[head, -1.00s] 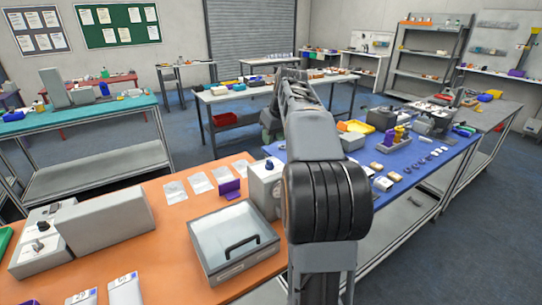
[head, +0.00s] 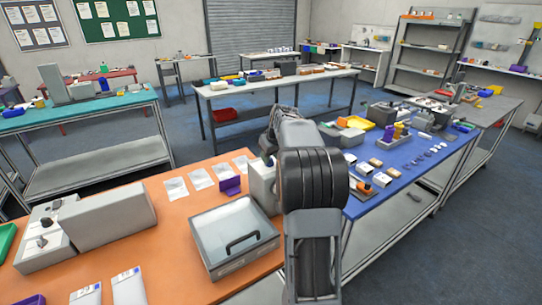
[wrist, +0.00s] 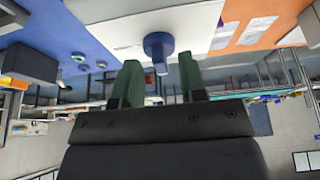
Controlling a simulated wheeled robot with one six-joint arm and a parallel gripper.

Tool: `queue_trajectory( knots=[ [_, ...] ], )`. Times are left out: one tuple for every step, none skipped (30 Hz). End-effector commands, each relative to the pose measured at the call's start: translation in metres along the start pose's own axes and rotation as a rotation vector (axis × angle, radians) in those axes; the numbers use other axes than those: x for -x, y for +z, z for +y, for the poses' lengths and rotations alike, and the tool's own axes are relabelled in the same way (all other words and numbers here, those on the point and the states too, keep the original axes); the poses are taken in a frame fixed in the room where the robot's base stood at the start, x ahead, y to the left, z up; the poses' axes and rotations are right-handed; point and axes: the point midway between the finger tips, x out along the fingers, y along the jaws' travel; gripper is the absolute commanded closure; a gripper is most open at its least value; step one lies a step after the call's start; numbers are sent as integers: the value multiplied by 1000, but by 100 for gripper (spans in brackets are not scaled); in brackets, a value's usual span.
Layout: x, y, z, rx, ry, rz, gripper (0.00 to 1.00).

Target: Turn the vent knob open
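The vent knob is the blue round knob with a short bar (wrist: 158,46) in the wrist view, on a white face of its box (wrist: 115,22). In the head view the pale box (head: 262,188) stands on the orange table's right edge; my arm covers part of it, and the knob is hard to make out there. My gripper (wrist: 160,72) has its two green fingers apart with nothing between them. In the wrist view the knob lies just ahead of the gap between the fingertips, about centred. I cannot tell whether they touch it.
A clear-lidded case with a black handle (head: 234,238) lies left of my arm. A purple holder (head: 229,186) and white packets (head: 200,177) are close to the box. The blue table (head: 400,190) at right carries many small items.

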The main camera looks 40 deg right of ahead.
Motion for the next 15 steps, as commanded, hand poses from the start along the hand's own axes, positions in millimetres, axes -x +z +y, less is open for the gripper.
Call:
queue_trajectory(
  knots=[
    [-3, 0, 0, 0, -1, -1, 62],
    [-4, 0, 0, 0, -1, -1, 62],
    [-5, 0, 0, 0, -1, -1, 62],
    [-6, 0, 0, 0, -1, -1, 62],
    [-7, 0, 0, 0, -1, -1, 62],
    [-7, 0, 0, 0, -1, -1, 62],
    [-8, 0, 0, 0, -1, -1, 62],
    [-8, 0, 0, 0, -1, -1, 62],
    [-8, 0, 0, 0, -1, -1, 62],
    [-8, 0, 0, 0, -1, -1, 62],
    [-8, 0, 0, 0, -1, -1, 62],
    [-8, 0, 0, 0, -1, -1, 62],
    [-7, 0, 0, 0, -1, -1, 62],
    [-7, 0, 0, 0, -1, -1, 65],
    [-7, 0, 0, 0, -1, -1, 68]
  ],
)
